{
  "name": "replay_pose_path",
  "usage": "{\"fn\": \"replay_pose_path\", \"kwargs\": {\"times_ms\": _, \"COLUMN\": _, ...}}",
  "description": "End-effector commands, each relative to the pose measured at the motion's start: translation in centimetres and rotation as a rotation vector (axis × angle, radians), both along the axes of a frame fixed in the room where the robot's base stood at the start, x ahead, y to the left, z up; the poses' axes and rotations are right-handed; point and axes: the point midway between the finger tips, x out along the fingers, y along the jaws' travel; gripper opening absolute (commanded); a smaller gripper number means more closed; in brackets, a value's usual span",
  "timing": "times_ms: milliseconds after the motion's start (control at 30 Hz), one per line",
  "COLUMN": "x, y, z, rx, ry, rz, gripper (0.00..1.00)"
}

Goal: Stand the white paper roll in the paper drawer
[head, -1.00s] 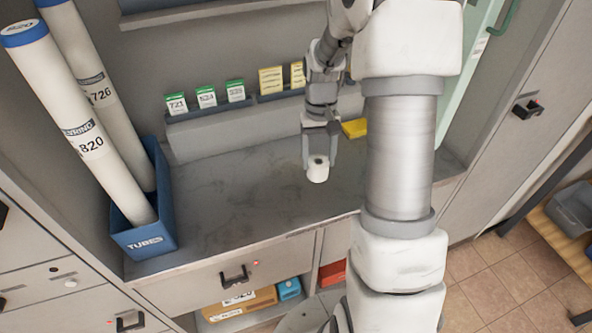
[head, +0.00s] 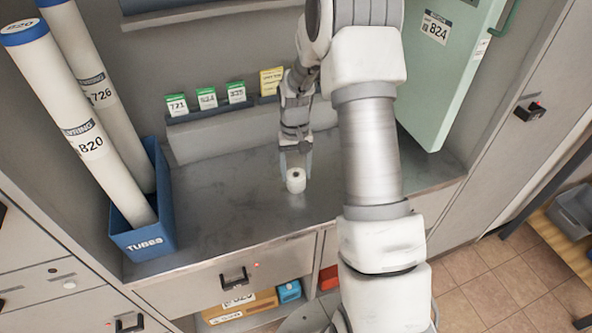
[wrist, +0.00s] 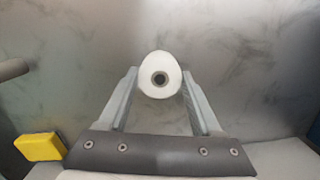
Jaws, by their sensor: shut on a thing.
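The white paper roll (head: 296,182) is a short white cylinder with a dark hole in its top end. It is held upright between the fingers of my gripper (head: 295,170), over the grey metal counter. The wrist view shows the roll (wrist: 161,75) end-on, with my gripper (wrist: 160,97) shut on it. I cannot tell whether its bottom touches the counter. A drawer front (head: 210,287) with a black handle lies below the counter's front edge and looks shut. I cannot read a label marking it as the paper drawer.
The counter (head: 225,215) is clear around the roll. A blue bin (head: 142,240) with tall tubes stands at left. A pale green panel marked 824 (head: 450,75) is at right. Small cards line the back ledge. A yellow block (wrist: 40,147) shows in the wrist view.

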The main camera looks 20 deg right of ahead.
Motion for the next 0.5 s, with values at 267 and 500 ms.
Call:
{"fn": "replay_pose_path", "kwargs": {"times_ms": 267, "x": 0.0, "y": 0.0, "z": -0.29, "rx": 0.0, "ry": 0.0, "rz": 0.0, "gripper": 0.89}}
{"fn": "replay_pose_path", "kwargs": {"times_ms": 500, "x": -0.01, "y": -0.01, "z": -0.28, "rx": 0.0, "ry": 0.0, "rz": 0.0, "gripper": 0.96}}
